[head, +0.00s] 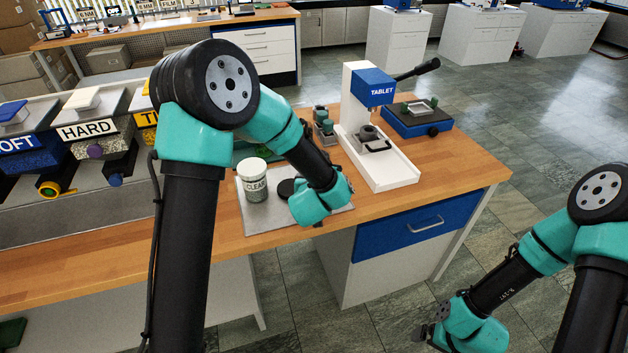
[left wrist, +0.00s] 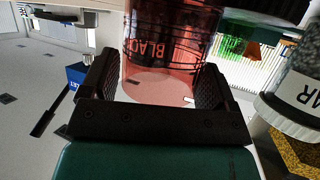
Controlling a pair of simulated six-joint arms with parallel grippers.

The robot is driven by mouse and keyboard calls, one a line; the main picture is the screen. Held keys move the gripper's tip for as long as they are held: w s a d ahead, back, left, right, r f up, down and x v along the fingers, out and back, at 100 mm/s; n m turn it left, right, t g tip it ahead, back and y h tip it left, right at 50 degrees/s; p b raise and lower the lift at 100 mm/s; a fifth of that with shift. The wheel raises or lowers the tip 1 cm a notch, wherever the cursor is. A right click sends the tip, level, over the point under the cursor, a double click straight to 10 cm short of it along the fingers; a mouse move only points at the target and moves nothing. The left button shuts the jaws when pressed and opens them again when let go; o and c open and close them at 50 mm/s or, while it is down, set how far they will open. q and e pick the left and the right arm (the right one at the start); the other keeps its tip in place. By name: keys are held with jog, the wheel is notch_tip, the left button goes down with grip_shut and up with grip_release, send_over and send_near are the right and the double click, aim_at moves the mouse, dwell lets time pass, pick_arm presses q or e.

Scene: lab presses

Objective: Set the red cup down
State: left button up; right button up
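The red, see-through cup (left wrist: 165,60) with a label reading "BLACK" is between the two dark fingers of my left gripper (left wrist: 160,88) in the left wrist view. The fingers lie against its sides. In the head view my left wrist is over the grey mat (head: 292,225) at the bench front; the cup is hidden there, so I cannot tell whether it touches the mat. My right gripper (head: 425,335) is low at the bottom right, away from the bench, its fingers too small and dark to read.
A white-lidded jar (head: 255,182) labelled "CLEAR" stands on the mat, left of my left wrist. A white press (head: 383,160) labelled "TABLET" and a blue device (head: 415,118) stand behind. Labelled dispensers (head: 93,130) stand at left. The bench's right front corner is clear.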

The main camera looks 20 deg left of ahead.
pick_arm(q)
jog(key=shift+o, duration=0.6)
jog(key=shift+r, duration=0.15)
jog(key=v, duration=1.2)
jog(key=shift+o, duration=0.4)
